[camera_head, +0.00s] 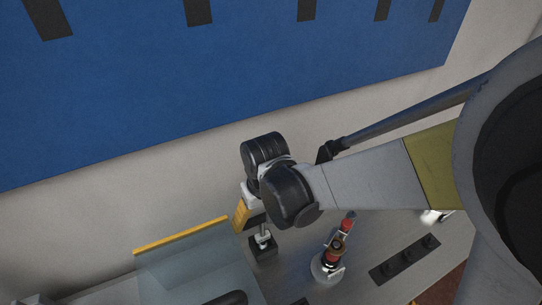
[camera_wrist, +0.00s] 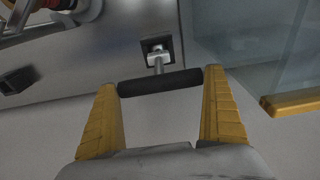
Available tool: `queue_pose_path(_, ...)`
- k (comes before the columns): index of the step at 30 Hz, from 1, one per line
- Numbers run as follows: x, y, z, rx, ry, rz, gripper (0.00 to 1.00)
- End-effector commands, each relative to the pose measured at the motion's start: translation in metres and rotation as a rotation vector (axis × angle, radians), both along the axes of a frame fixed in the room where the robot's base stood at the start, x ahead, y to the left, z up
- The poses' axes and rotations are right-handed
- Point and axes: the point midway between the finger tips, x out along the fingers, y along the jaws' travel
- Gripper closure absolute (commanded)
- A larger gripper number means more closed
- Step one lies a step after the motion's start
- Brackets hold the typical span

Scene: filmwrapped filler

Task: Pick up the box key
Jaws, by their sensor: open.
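The box key has a black bar handle (camera_wrist: 150,83) on a metal stem (camera_wrist: 158,62), and the stem stands in a small square black socket (camera_wrist: 155,43). In the head view the lower stem (camera_head: 264,236) and socket (camera_head: 263,250) show below my gripper, and the handle is hidden or hard to make out. My gripper (camera_wrist: 161,80) is open, with a yellow finger at each end of the bar. The bar ends line up with the inner sides of the fingers. I cannot tell whether they touch.
A clear panel with a yellow edge (camera_head: 181,235) stands left of the key. A red and black device (camera_head: 332,258) on a round pale base is to its right, with a dark slotted strip (camera_head: 404,259) beyond. A wall with a blue panel (camera_head: 200,85) is behind the grey work surface.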

Motion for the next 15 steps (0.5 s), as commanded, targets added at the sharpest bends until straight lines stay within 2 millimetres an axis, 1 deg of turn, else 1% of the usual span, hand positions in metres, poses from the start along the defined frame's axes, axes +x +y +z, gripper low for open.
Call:
queue_pose_path(5,0.0001,0.0,-0.0001,0.0,0.0,0.0,0.0)
queue_pose_path(6,0.0001,0.0,-0.0001,0.0,0.0,0.0,0.03)
queue_pose_path(8,0.0001,0.0,0.0,0.0,0.0,0.0,0.21)
queue_pose_path(9,0.0001,0.0,0.0,0.0,0.0,0.0,0.34)
queue_pose_path(10,0.0001,0.0,0.0,0.0,0.0,0.0,0.43)
queue_pose_path(11,0.0001,0.0,0.0,0.0,0.0,0.0,0.49)
queue_pose_path(15,0.0001,0.0,0.0001,0.0,0.0,0.0,0.5)
